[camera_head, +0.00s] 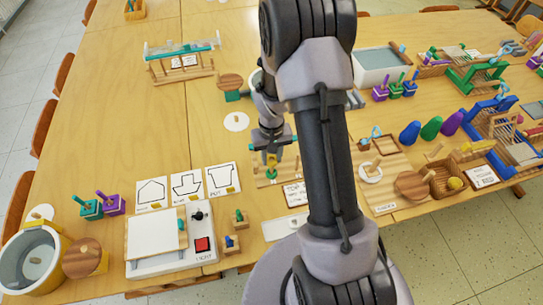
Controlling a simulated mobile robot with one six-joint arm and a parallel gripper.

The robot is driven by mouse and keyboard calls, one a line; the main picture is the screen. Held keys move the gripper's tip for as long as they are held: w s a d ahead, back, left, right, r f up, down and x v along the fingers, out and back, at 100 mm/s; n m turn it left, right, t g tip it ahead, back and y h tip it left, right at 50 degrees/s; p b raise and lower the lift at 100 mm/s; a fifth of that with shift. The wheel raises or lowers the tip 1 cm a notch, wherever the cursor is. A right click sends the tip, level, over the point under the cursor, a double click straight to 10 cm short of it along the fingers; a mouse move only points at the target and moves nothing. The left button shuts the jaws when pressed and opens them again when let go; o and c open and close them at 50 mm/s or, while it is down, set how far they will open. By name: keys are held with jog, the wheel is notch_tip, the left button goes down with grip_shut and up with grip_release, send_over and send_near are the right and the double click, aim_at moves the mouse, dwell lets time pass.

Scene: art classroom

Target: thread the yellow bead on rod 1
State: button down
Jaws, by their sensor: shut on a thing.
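My gripper (271,148) points down near the middle of the table, just left of my arm. It is shut on the yellow bead (271,160), which is small and partly hidden by the fingers. A light wooden base (264,181) lies under and around the gripper. Its rods are too small and too covered to tell apart, so I cannot tell which one is rod 1 or whether the bead touches a rod.
A white card (295,193) lies right of the base. Picture cards (187,184) and a white box with a red button (157,233) stand to the left and front. A wooden board with discs (384,190) is to the right. The table's back left is mostly clear.

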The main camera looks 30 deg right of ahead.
jog(key=c, duration=0.9)
grip_release()
jog(key=shift+c, duration=0.2)
notch_tip(320, 180, up, 17)
jog(key=p, duration=0.5)
jog(key=shift+r, duration=0.2)
